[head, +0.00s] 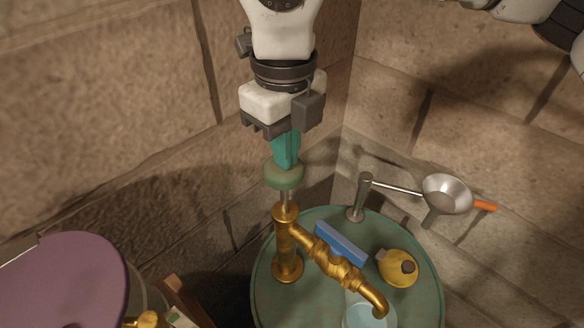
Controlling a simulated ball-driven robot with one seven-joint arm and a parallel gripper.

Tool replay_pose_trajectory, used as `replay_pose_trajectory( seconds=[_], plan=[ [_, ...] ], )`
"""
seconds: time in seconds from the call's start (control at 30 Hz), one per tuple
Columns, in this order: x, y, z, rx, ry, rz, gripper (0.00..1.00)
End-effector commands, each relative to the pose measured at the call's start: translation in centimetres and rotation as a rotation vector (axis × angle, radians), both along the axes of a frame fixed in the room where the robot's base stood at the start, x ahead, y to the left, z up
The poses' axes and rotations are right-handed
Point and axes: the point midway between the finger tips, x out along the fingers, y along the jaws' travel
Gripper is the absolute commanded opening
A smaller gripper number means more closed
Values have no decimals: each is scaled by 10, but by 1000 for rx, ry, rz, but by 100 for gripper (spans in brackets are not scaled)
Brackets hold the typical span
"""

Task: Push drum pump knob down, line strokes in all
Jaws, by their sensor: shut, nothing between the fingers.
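The pump knob (284,173) is a round green cap on a thin metal rod, in the middle of the head view. The rod rises from the brass drum pump (286,243), whose spout curves down to the right. The pump stands on the green drum (415,300). My gripper (286,160) points down with its teal fingers shut and empty, right over the knob. The fingertips look to touch the knob's top or be very close to it; I cannot tell which. A stretch of rod shows between knob and pump body.
A metal stand (358,200) holds a funnel (446,195) at the right. A purple round lid (70,285) is at lower left. Stone walls stand close behind.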

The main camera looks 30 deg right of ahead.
Motion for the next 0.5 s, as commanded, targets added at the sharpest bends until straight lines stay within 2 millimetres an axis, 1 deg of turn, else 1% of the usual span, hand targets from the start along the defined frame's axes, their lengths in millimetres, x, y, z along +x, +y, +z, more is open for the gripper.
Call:
replay_pose_trajectory(
  seconds=[0.1, 0.2, 0.3, 0.4, 0.5],
  plan=[
    [1, -1, 25, -2, -4, -1, 0],
    [1, -1, 44, -1, -3, -2, 0],
    [1, -1, 60, -2, -2, -2, 0],
    [0, 0, 70, -1, -2, -1, 0],
    [0, 0, 76, 0, -1, -1, 0]
  ],
)
